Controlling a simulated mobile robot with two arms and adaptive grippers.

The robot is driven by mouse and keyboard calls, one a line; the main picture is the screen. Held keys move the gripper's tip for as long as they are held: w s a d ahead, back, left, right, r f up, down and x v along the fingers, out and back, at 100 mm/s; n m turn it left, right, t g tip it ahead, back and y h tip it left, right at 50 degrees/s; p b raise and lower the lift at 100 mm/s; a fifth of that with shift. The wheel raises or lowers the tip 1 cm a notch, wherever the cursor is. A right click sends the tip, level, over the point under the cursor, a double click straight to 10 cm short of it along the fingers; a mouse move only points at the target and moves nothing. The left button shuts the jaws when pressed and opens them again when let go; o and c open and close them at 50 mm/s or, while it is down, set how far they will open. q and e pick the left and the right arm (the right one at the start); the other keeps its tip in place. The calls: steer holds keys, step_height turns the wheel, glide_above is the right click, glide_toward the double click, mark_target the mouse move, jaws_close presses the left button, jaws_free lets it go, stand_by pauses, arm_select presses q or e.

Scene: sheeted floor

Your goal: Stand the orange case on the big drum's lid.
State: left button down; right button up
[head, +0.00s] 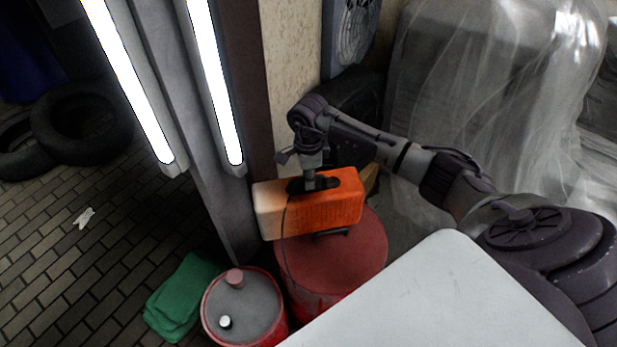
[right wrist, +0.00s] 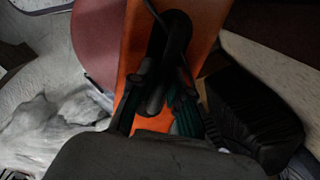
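The orange case (head: 325,212), paler at its left end, is upright with its black handle on top. My right gripper (head: 311,184) comes down from above and is closed around that handle. In the right wrist view the gripper (right wrist: 162,95) has its fingers on both sides of the black handle, with the orange case (right wrist: 205,22) below. The big red drum's lid (head: 350,262) is under the case, and the case's left end reaches beyond the lid's edge. I cannot tell whether the case touches the lid. The lid also shows in the right wrist view (right wrist: 97,38). My left gripper is out of view.
A smaller red drum (head: 243,305) with a grey top and two caps stands in front left of the big drum. A green cloth (head: 182,298) lies beside it. A post with light tubes (head: 215,85) rises close to the case's left. Plastic-sheeted things (head: 480,90) stand behind right.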

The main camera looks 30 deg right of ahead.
steer(key=shift+o, duration=1.3)
steer(key=shift+r, duration=0.15)
